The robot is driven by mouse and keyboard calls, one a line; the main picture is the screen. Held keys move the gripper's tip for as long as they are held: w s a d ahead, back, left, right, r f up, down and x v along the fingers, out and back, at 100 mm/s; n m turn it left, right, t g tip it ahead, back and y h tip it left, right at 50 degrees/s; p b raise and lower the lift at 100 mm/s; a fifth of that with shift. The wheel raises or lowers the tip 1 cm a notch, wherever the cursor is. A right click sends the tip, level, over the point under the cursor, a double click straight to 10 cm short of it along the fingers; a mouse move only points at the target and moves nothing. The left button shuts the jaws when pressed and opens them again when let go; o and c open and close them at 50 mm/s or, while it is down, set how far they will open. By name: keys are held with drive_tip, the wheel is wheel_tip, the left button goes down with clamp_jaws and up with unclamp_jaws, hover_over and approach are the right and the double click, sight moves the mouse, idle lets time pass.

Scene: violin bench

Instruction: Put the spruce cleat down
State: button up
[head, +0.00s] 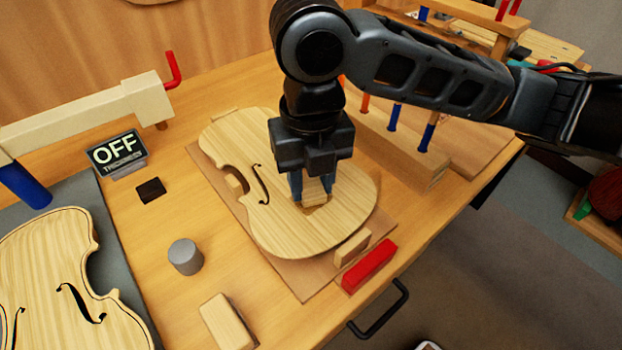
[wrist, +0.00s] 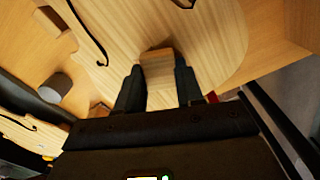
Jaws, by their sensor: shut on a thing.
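My gripper (head: 312,186) is shut on a small pale wooden block, the spruce cleat (head: 314,192). It is low over the violin plate (head: 340,222) on the bench, toward the plate's right part. In the wrist view the cleat (wrist: 158,80) sits between the two dark fingers, with the plate (wrist: 130,30) behind it. A darker patch shows at the cleat's lower end in the head view. I cannot tell whether the cleat touches the plate.
The plate lies on a brown board (head: 292,278) among small wooden blocks (head: 352,247). A red block (head: 369,266), a grey cylinder (head: 185,257) and a loose wooden block (head: 227,322) are nearby. A second violin body (head: 60,290) lies left. A tool rack (head: 400,150) stands behind my gripper.

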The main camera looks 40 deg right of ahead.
sight(311, 187)
drive_tip(key=shift+f, duration=0.3)
drive_tip(key=shift+f, duration=0.2)
drive_tip(key=o, duration=1)
drive_tip(key=shift+r, duration=0.15)
wheel_tip(311, 187, up, 12)
drive_tip(key=shift+p, duration=0.4)
drive_tip(key=shift+r, duration=0.1)
